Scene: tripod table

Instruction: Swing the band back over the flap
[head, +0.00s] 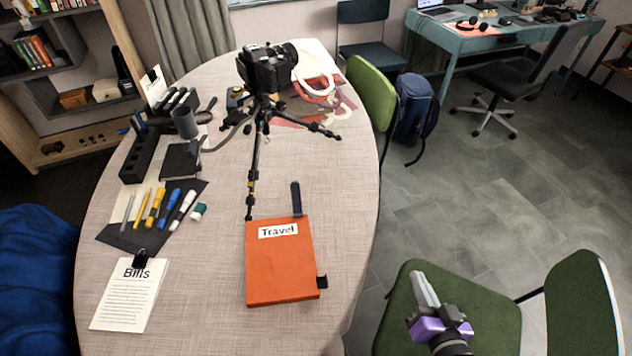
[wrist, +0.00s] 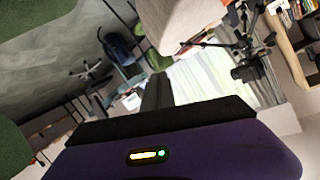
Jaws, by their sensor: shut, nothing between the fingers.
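The orange case labelled "Travel" (head: 280,270) lies on the round table, its broad orange face up, which appears to be the flap. A short black band (head: 296,198) sticks out past its far edge, near the far right corner, and does not lie across the orange face. A small black tab (head: 322,282) juts from the right side near the front. My gripper (head: 420,277) is shut and empty, to the right of the case and apart from it, in front of the green chair. The case cannot be made out in the wrist view.
A camera on a tripod (head: 259,130) stands just beyond the band, one leg reaching near the case's far left corner. Bills papers (head: 130,298), pens and a dark organiser (head: 139,155) are on the left. A green chair (head: 455,318) stands right of the table (head: 210,320).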

